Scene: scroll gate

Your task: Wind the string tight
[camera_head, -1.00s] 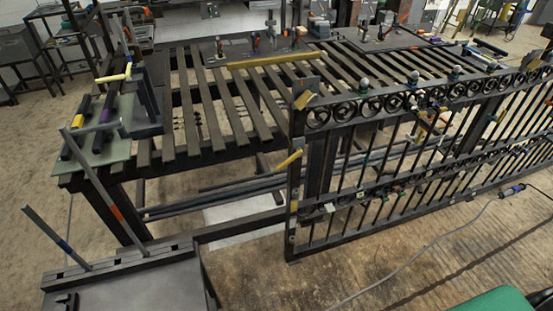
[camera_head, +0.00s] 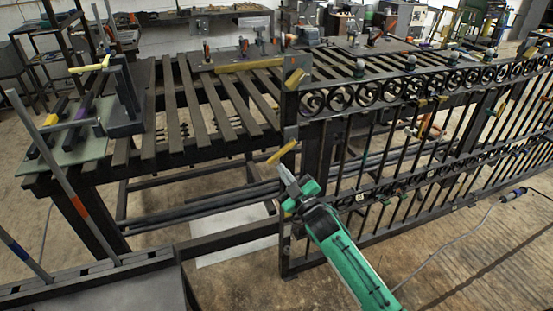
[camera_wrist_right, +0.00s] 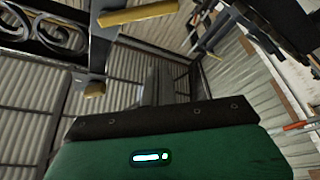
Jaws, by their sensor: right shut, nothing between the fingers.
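My right gripper (camera_head: 286,174) is shut and empty, on its green arm. Its tip is just below a short yellow handle (camera_head: 283,151) on the left end post of the black scroll gate (camera_head: 340,97). I cannot tell whether it touches the handle or post. In the right wrist view the shut grey fingers (camera_wrist_right: 155,84) point up past the green gripper body, with yellow-ended parts (camera_wrist_right: 138,14) above and the gate's scrolls (camera_wrist_right: 60,35) at upper left. No string can be made out for certain. My left gripper is not in view.
A slatted metal workbench (camera_head: 200,110) stands behind the gate, with tools on its far side. Its left end holds a glass-like plate (camera_head: 70,148) with bars. A dark rack (camera_head: 150,262) with upright rods is at lower left. A grey cable (camera_head: 440,262) lies on the floor at right.

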